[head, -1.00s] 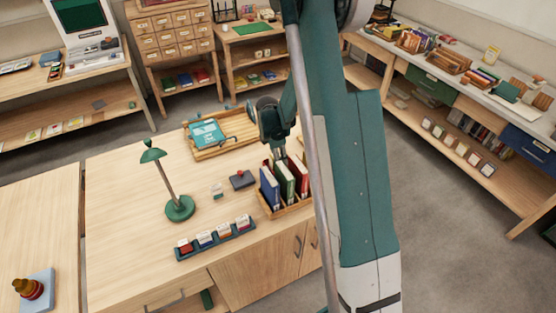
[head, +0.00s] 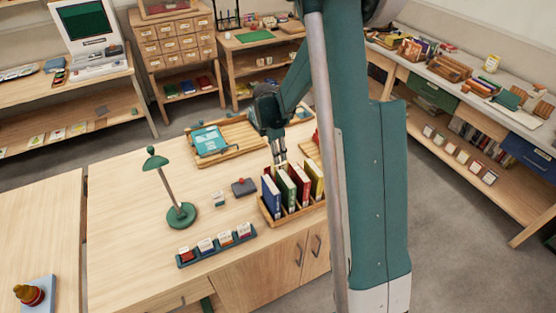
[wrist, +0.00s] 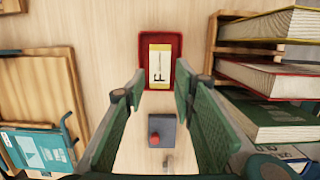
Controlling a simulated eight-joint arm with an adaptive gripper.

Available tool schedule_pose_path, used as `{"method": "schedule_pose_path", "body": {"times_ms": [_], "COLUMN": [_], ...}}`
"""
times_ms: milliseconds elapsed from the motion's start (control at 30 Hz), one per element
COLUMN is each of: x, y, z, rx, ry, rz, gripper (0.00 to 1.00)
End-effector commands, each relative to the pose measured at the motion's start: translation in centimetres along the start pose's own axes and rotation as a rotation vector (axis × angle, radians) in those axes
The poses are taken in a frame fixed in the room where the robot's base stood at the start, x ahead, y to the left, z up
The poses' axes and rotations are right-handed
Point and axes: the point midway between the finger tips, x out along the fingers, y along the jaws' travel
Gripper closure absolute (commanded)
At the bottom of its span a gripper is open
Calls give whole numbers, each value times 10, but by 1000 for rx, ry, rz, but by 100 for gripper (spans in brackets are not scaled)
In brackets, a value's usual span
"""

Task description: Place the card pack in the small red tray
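In the wrist view the small red tray (wrist: 177,44) lies on the desk near the top middle. A card pack (wrist: 160,66), yellow and white with a black mark, lies flat inside it. My gripper (wrist: 160,86) points down at the tray. Its two green fingers are spread, one on each side of the pack's near end, with a gap between each finger and the pack. Nothing is held between them. In the head view my gripper (head: 279,158) is over the desk behind the bookrack. The arm hides much of that area, and the pack cannot be made out there.
The wooden bookrack (head: 270,212) with upright books stands close to the gripper. A dark block with a red knob (head: 243,187), a green lamp (head: 181,214) and a card rack (head: 216,246) are nearer. A wooden tray (head: 245,148) holds a teal book (head: 209,140).

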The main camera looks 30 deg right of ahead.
Motion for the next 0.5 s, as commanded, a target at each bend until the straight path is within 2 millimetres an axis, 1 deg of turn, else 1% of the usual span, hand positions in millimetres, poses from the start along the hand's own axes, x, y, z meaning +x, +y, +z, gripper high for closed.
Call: {"method": "schedule_pose_path", "body": {"times_ms": [33,200,333,500], "x": [-7,-23,-30,-33], "y": [0,0,0,0], "z": [0,0,0,0], "rx": [0,0,0,0], "ry": [0,0,0,0], "rz": [0,0,0,0], "gripper": [73,73,73,73]}}
